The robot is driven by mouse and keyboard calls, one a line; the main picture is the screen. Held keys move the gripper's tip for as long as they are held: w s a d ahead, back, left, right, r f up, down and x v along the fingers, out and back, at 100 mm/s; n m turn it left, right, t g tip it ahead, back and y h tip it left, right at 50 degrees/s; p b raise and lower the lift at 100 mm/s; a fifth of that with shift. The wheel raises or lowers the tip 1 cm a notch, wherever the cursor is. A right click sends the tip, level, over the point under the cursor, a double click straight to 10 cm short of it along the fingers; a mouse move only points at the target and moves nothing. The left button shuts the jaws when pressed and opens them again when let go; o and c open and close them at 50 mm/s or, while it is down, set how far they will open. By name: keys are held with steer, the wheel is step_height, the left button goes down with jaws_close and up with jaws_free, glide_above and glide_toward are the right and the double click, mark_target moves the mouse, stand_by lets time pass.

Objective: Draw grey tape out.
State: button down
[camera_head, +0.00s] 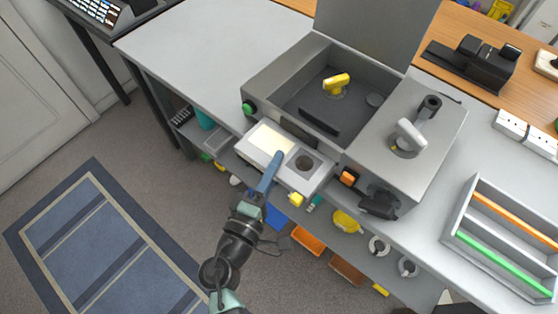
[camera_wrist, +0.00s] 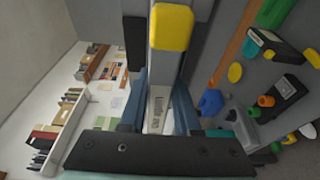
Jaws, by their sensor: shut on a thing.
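A white panel (camera_head: 262,146) with a pale yellow area and a dark round opening (camera_head: 304,163) juts from the front of the grey machine (camera_head: 270,84). My gripper (camera_head: 271,178) is at its front edge, with blue fingers. In the wrist view, my gripper (camera_wrist: 160,112) is shut on a pale grey labelled part (camera_wrist: 157,102). A yellow block (camera_wrist: 171,27) is just beyond it; a yellow block also shows at the panel's front corner in the head view (camera_head: 296,199). I cannot make out for certain which part is grey tape; my fingers hide some of the held part.
The machine's lid (camera_head: 375,30) stands open, with a yellow item (camera_head: 337,82) inside. A light grey handle-like part (camera_head: 409,136) stands on its right top. A divided tray (camera_head: 500,262) is at the right. Shelves under the counter hold several loose items. The counter's left (camera_head: 205,38) is clear.

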steer(key=shift+s+a, duration=0.5)
steer(key=shift+s, duration=0.15)
steer(key=shift+s+a, duration=0.45)
steer(key=shift+s, duration=0.2)
